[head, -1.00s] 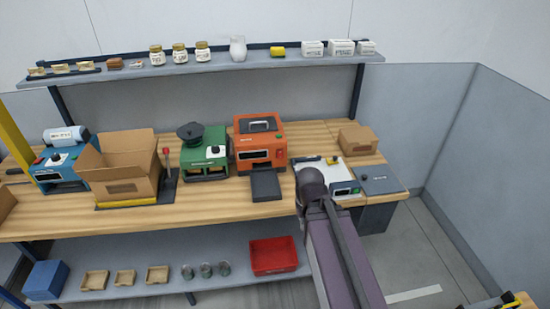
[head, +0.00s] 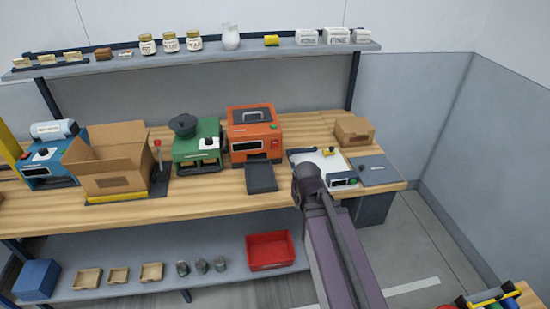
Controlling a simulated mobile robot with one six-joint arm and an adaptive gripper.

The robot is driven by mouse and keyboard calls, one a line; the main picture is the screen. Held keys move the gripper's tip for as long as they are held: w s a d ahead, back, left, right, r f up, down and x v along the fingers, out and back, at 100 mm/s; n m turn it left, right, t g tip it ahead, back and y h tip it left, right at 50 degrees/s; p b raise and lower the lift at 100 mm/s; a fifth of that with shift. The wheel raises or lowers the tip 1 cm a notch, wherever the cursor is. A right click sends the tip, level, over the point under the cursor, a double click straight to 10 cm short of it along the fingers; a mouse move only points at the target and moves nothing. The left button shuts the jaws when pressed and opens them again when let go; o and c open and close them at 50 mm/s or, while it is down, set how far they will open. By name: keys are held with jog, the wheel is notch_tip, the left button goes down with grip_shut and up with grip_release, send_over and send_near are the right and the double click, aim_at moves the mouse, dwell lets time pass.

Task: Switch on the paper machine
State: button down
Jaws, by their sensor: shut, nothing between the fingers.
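A blue machine (head: 52,172) with a white roll (head: 55,130) on top stands at the left end of the wooden bench. It looks like the paper machine, but its label is too small to read. A white panel with a dark knob (head: 42,153) and a small red spot (head: 25,156) show on its upper part. Whether it is on cannot be told. My arm reaches up from the bottom to the bench's right part, far from the blue machine. My gripper is not visible beyond the dark joint.
Right of the blue machine stand an open cardboard box (head: 105,172), a red-knobbed lever (head: 158,155), a green machine (head: 196,148), an orange machine (head: 252,145) and a white machine (head: 305,158) partly behind my arm. A small carton (head: 354,130) sits behind. The bench front (head: 220,198) is clear.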

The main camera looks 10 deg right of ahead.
jog(key=w+a+n+t+b, duration=0.2)
jog(key=w+n+t+b, duration=1.1)
jog(key=w, duration=0.4)
jog(key=shift+a+f+n+y+b, duration=0.2)
jog(key=shift+a+n+y+b, duration=0.15)
jog(key=shift+n+b, duration=0.55)
jog(key=shift+w, duration=0.1)
